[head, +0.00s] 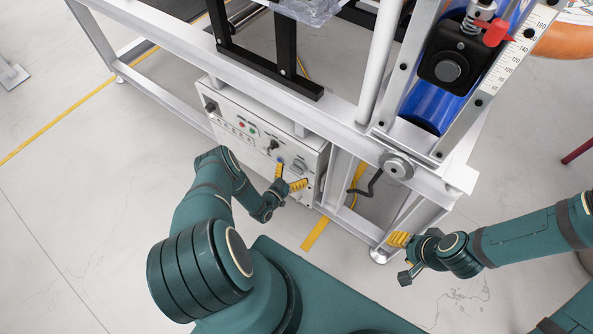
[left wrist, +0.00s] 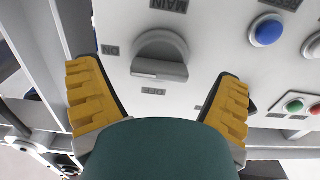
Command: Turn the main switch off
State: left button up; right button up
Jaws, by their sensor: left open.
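The main switch (left wrist: 160,55) is a grey rotary knob on the white control panel. In the left wrist view its lettering is upside down, with MAIN above, ON at its left and OFF below. Its grip bar lies roughly sideways in that view, towards the ON side. The knob also shows small in the head view (head: 299,165). My left gripper (left wrist: 158,98) is open, its yellow-padded fingers to either side of and below the knob, apart from it. It also shows in the head view (head: 288,179). My right gripper (head: 403,258) looks open and empty, by the frame's foot.
The control box (head: 225,125) sits under a white frame beam (head: 260,85). A blue button (left wrist: 267,30) is beside the switch, and green (left wrist: 295,106) and red buttons lie farther off. A crank (head: 396,165) and frame legs stand at the right. Floor at the left is clear.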

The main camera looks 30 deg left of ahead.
pick_arm(q)
jog(key=shift+w, duration=0.95)
jog(key=c, duration=1.2)
